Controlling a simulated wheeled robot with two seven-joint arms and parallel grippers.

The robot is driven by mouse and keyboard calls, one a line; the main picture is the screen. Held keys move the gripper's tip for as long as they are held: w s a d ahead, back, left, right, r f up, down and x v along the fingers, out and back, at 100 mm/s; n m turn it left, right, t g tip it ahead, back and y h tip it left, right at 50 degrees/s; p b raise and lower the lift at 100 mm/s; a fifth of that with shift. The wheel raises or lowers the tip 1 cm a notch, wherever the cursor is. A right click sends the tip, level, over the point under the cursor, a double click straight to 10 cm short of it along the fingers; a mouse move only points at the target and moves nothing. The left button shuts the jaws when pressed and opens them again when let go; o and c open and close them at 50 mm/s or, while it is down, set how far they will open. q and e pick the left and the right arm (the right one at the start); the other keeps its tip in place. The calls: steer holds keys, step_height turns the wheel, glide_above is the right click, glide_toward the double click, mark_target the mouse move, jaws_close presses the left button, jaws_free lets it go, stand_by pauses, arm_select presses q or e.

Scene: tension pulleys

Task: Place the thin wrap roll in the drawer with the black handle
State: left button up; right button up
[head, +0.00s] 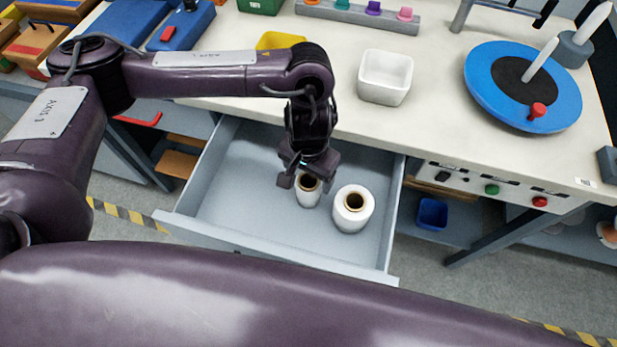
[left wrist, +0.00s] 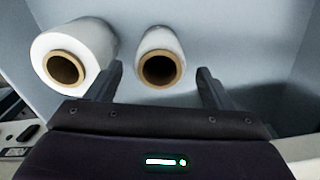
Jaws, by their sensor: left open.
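The thin wrap roll (head: 308,190) stands upright in the open drawer (head: 235,195). It also shows in the left wrist view (left wrist: 160,58), between the two fingers. A thicker wrap roll (head: 353,208) stands upright just to its right, and in the left wrist view (left wrist: 72,55) it is at the upper left. My left gripper (head: 305,177) is over the thin roll with its fingers apart on either side; it also shows in the left wrist view (left wrist: 160,85). The drawer's handle is not clearly visible. My right gripper is not in view.
The white worktop (head: 440,120) above the drawer holds a white bin (head: 385,77), a yellow bin (head: 280,40) and a blue turntable (head: 560,110). A control panel (head: 500,187) is right of the drawer. The drawer's left part is clear.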

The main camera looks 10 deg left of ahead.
arm_select(q)
step_height(320, 180, up, 8)
steer(key=p, duration=0.1)
stand_by(0.6)
